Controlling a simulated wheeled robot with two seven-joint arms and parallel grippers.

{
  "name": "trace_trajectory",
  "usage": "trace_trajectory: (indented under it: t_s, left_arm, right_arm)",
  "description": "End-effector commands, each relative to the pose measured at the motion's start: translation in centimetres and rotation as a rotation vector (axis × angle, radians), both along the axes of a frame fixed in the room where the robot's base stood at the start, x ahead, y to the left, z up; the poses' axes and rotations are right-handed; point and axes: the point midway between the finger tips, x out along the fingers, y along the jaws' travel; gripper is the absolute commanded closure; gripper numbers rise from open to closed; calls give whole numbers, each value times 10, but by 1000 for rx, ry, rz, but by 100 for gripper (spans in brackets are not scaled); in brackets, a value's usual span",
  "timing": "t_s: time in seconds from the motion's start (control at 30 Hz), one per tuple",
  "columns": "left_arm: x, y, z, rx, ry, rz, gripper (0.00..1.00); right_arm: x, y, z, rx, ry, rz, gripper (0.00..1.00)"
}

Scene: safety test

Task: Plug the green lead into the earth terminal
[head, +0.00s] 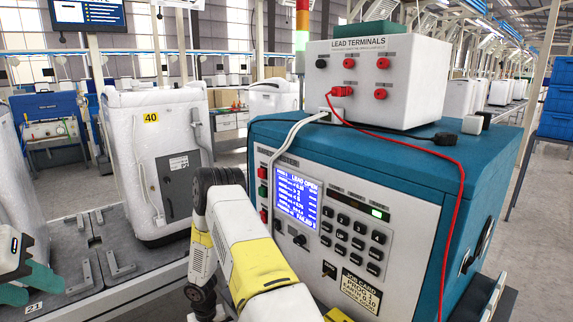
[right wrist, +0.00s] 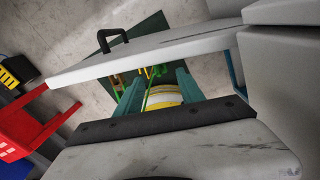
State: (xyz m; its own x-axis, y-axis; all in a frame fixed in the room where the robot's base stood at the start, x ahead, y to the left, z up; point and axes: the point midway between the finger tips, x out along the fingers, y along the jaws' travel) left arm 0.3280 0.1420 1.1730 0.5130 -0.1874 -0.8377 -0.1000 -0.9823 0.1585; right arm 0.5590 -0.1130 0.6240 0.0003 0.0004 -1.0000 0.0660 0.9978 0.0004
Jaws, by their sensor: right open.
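The white LEAD TERMINALS box (head: 420,75) stands on the teal tester (head: 390,160). Its front has one black socket (head: 321,63) and several red ones; their small labels are unreadable and I cannot tell which is earth. A red lead (head: 462,190) runs from a plug at the box's lower left. In the right wrist view, thin green and yellow-green strands, perhaps the green lead (right wrist: 151,84), show near my right gripper (right wrist: 158,78). Its teal fingers are apart, with no clear grip on anything. My left gripper (head: 36,285) is at the lower left, fingers apart, empty.
A white appliance marked 40 (head: 158,165) stands on the grey conveyor (head: 95,262). A white cable and a black lead end (head: 445,138) lie on the tester. In the right wrist view, a red object (right wrist: 35,125) is at left and a pale panel (right wrist: 150,60) crosses close by.

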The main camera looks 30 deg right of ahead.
Motion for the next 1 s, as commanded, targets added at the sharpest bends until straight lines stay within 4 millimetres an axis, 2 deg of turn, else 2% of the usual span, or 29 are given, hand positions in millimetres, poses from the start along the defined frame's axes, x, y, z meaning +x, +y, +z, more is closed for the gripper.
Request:
trace_trajectory:
  t_s: [0.2, 0.33, 0.8, 1.0]
  left_arm:
    - [0, 0, 0, 0, 0, 0, 64]
    - [0, 0, 0, 0, 0, 0, 64]
    - [0, 0, 0, 0, 0, 0, 64]
    - [0, 0, 0, 0, 0, 0, 64]
  right_arm:
    - [0, 0, -1, 0, 0, -2, 55]
    - [-1, 0, -8, -1, 2, -2, 55]
    - [0, 0, -70, -1, 1, -3, 55]
    - [0, 0, -86, 0, 1, -2, 55]
